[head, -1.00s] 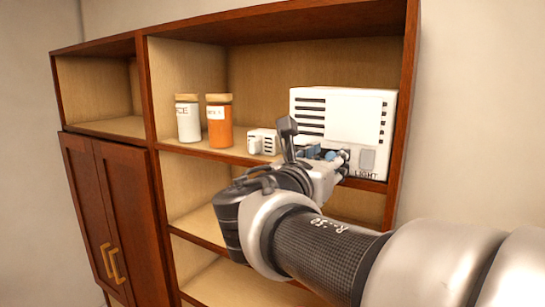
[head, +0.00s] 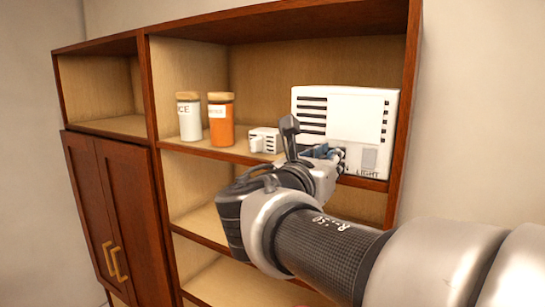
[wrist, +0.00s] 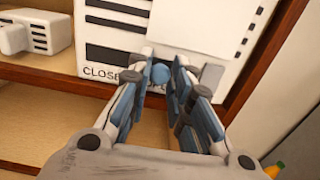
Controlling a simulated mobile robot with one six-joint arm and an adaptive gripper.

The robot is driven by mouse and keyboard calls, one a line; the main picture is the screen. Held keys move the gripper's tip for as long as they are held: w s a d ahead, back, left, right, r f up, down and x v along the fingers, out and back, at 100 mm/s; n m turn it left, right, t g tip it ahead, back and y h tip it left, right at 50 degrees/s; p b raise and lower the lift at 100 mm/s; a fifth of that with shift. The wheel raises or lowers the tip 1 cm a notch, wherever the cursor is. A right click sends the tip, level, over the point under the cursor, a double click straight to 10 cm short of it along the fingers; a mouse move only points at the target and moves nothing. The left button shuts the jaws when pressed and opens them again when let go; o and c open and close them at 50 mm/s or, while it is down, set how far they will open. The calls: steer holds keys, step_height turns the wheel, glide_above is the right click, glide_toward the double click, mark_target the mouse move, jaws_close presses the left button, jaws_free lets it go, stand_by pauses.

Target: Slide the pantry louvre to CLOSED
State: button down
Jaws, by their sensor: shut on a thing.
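A round blue knob (wrist: 160,73) sits low on the front. My gripper (wrist: 160,84) is shut on the knob, one finger on each side. In the head view my gripper (head: 326,155) is at the unit's lower front and hides the knob.
A small white vented block (head: 264,140) stands left of the unit. A white jar (head: 189,119) and an orange jar (head: 220,122) stand farther left. A grey plate (head: 369,159) above "LIGHT" is on the unit's lower right. The wooden cabinet side (head: 406,100) is close on the right.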

mark_target(302, 147)
steer(key=w+a, duration=0.1)
steer(key=a, duration=0.1)
steer(key=w+a+p, duration=0.1)
steer(key=a, duration=0.1)
steer(key=w+a+p, duration=0.1)
steer(key=w+a, duration=0.1)
steer(key=shift+a, duration=0.1)
steer(key=c, duration=1.5)
jaws_free()
steer(key=shift+w+a, duration=0.1)
steer(key=shift+w, duration=0.05)
steer(key=shift+o, duration=0.2)
steer(key=v, duration=1.2)
